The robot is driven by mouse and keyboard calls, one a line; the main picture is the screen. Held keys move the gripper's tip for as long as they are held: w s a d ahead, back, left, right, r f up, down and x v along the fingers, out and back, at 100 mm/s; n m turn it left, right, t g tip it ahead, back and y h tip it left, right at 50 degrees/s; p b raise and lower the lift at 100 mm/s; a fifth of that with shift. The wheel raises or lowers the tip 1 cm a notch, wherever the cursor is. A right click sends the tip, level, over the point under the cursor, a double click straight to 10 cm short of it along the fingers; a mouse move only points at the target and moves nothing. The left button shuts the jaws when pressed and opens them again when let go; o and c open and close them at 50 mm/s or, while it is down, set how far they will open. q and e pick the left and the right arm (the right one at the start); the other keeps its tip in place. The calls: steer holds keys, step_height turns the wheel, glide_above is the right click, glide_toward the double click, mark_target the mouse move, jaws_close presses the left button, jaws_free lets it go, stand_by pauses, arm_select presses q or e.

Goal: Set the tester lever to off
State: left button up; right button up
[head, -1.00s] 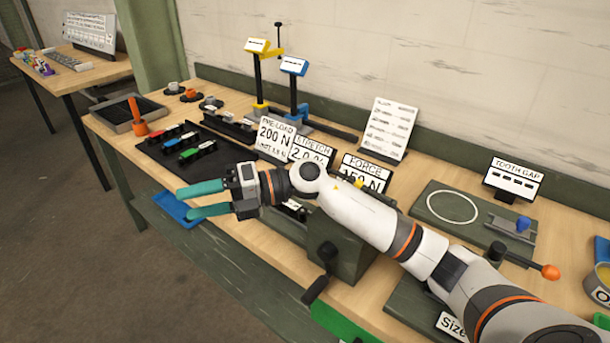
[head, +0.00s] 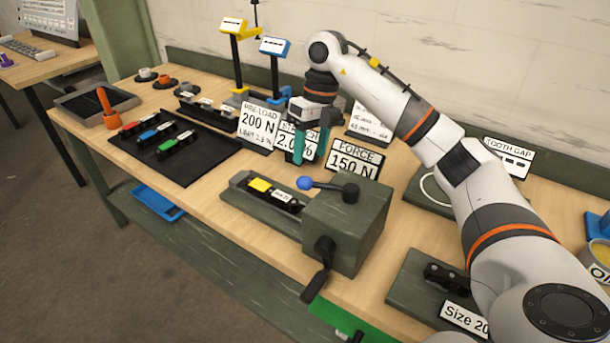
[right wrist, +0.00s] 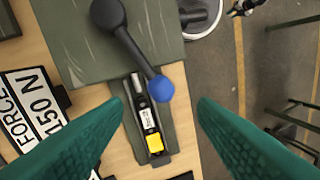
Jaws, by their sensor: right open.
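The tester is a dark green box (head: 362,238) with a bed (head: 236,193) running left from it. In the bed lies a black chain piece (head: 285,197) with a yellow part. The tester lever is a black arm with a blue knob (head: 305,183), pointing left over the bed; the knob also shows in the right wrist view (right wrist: 160,89). My right gripper (head: 311,152) is open, fingers down, above and behind the lever in the head view. In the right wrist view the knob appears between the green fingertips, with nothing gripped. My left gripper is out of view.
The FORCE 150 N sign (head: 353,160) stands behind the tester. The PRE-LOAD sign (head: 257,122) stands left of it; my fingers partly hide the STRETCH sign. A crank (head: 320,272) juts from the tester's front. A black mat (head: 205,165) with coloured chain pieces lies left.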

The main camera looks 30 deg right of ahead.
mark_target(328, 188)
steer(key=f, duration=0.3)
steer(key=a+f+p, duration=0.1)
steer(key=f, duration=0.3)
steer(key=shift+a, duration=0.2)
steer(key=shift+s, duration=0.1)
jaws_close()
